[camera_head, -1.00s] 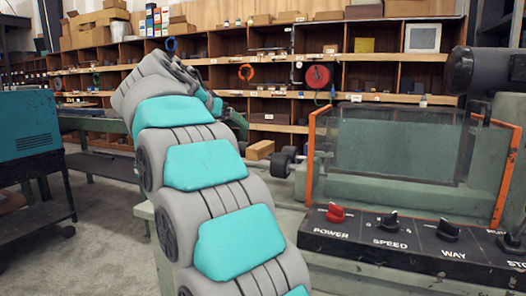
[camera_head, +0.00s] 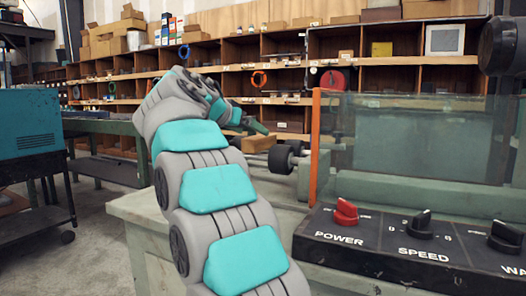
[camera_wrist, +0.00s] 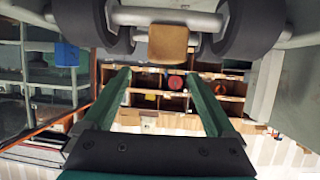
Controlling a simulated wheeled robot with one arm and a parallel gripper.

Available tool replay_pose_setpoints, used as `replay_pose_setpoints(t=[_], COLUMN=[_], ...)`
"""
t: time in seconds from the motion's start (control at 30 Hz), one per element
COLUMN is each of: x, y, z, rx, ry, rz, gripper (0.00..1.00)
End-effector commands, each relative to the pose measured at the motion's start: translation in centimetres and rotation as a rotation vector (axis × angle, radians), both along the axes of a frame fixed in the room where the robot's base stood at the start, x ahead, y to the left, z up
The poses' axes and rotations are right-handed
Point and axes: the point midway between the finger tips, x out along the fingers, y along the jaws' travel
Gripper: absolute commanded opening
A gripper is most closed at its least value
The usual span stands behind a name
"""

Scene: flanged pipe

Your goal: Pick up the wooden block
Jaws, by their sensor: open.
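The wooden block (camera_head: 258,143) is a small tan piece beside the dark rollers of the machine in the head view. In the wrist view the wooden block (camera_wrist: 168,44) shows at top centre, in front of a metal bar between two dark rollers, beyond my fingertips. My gripper (camera_wrist: 158,74) has two green fingers spread apart with nothing between them. In the head view my gripper (camera_head: 262,128) shows partly, just above the block in the picture. I cannot tell how far apart they are in depth. My arm hides part of the gripper there.
Dark rollers (camera_head: 284,158) stand right by the block. A clear guard with an orange frame (camera_head: 316,147) and a control panel (camera_head: 400,240) with knobs are at right. Shelves (camera_head: 280,82) line the back. A blue object (camera_wrist: 67,54) shows in the wrist view.

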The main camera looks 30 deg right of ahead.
Motion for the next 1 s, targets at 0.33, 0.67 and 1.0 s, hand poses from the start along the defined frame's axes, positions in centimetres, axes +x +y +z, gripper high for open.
replay_pose_setpoints(t=[0.33, 0.67, 1.0], x=[1.7, 4.2, 4.3], y=[-2.2, -5.2, -5.5], z=[-1.1, -2.6, -2.8], rx=[0.000, 0.002, 0.000], ry=[0.001, 0.001, 0.000], rz=[0.000, -0.001, -0.001], gripper=[0.91, 0.91, 0.81])
